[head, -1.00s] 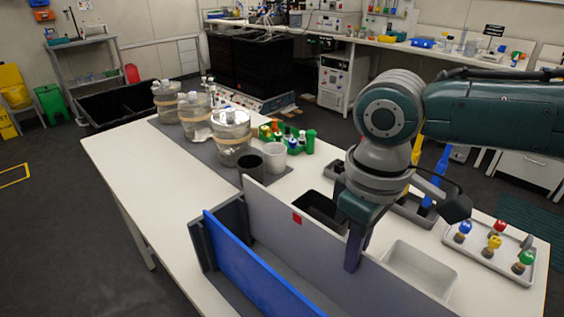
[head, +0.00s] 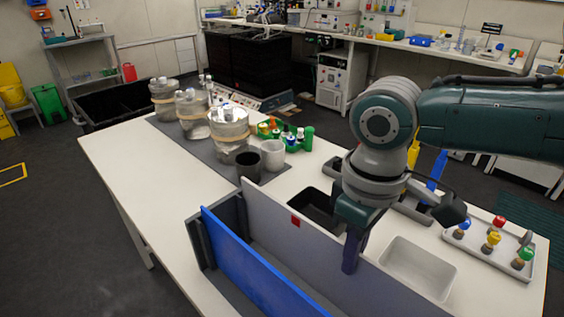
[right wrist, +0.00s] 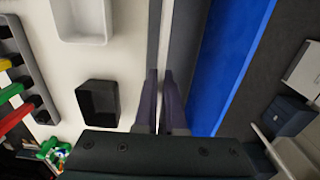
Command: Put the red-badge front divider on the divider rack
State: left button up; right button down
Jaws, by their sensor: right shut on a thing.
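The red-badge front divider is a long grey panel (head: 265,212) with a small red badge (head: 295,222) near its left end. It stands upright along the far side of the divider rack (head: 199,243), a dark grey frame with an end wall and a floor. A blue divider (head: 250,262) stands in the rack on the near side. My right gripper (head: 352,252) is shut on the grey panel's top edge; its fingers (right wrist: 167,98) straddle the panel in the right wrist view. The panel's lower edge is hidden, so I cannot tell whether it is seated. My left gripper is not in view.
Behind the panel are a black bin (head: 318,208), a white tray (head: 418,268) and a tray of coloured-top items (head: 487,262). Dark and white cups (head: 272,154) and several glass vessels (head: 229,130) stand farther back. The table's left front is clear.

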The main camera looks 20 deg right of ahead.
jog(key=shift+f, duration=0.1)
jog(key=shift+f+b, duration=0.4)
jog(key=shift+f, duration=0.1)
jog(key=c, duration=0.9)
grip_release()
jog(key=shift+r, duration=0.1)
notch_tip(320, 180, up, 10)
jog(key=shift+f+p, duration=0.1)
jog(key=shift+p, duration=0.4)
